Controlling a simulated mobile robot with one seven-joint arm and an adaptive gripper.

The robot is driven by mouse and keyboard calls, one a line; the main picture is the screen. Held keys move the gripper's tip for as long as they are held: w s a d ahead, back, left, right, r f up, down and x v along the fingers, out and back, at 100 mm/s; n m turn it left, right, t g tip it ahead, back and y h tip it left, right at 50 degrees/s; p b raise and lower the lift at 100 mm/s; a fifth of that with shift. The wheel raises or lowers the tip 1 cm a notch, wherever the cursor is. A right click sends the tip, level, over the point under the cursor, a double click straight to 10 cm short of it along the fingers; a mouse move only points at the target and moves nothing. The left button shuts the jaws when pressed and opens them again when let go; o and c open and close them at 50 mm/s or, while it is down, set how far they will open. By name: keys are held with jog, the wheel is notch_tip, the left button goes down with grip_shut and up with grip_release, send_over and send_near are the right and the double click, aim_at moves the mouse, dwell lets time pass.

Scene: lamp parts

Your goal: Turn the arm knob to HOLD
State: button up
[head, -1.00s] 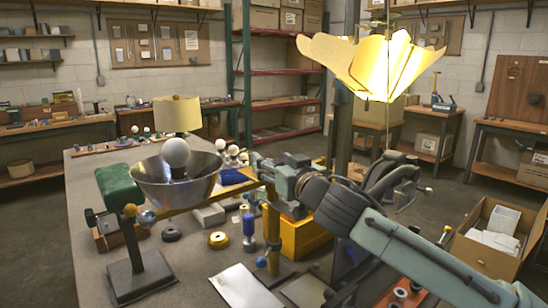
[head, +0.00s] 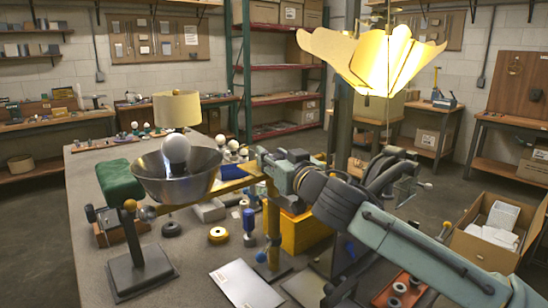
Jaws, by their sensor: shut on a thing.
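The lamp's brass arm (head: 222,186) runs from a yellow post (head: 272,222) leftward to a metal bowl shade (head: 165,189) with a white bulb (head: 176,150). My gripper (head: 264,163) is at the top of the post, at the right end of the brass arm. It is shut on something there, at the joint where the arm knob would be. The knob itself is hidden by the fingers, and no HOLD mark can be read.
A green cushioned piece (head: 119,179) is left of the bowl. A yellow box (head: 305,234) stands close behind the post. A blue-handled tool (head: 249,222), dark rings and a pale sheet (head: 246,285) lie on the bench. A lit petal shade (head: 375,60) hangs above my arm.

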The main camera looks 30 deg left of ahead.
jog(key=shift+c, duration=0.6)
jog(key=shift+a+f+b, duration=0.1)
jog(key=shift+f+b, duration=0.05)
jog(key=shift+b, duration=0.55)
jog(key=m+t+h+b, duration=0.1)
jog(key=b, duration=0.1)
jog(key=shift+s+f+m+t+b, duration=0.1)
jog(key=shift+f+m+t+b, duration=0.05)
jog(key=shift+m+t+b, duration=0.2)
jog(key=shift+m+t+h+b, duration=1.4)
jog(key=shift+t+h, duration=0.35)
jog(key=shift+h, duration=0.25)
jog(key=shift+r+m+t+h, duration=0.25)
jog(key=shift+m+t+h, duration=0.15)
jog(key=shift+m+h, duration=0.35)
jog(key=shift+h+b, duration=0.3)
jog(key=shift+h, duration=0.05)
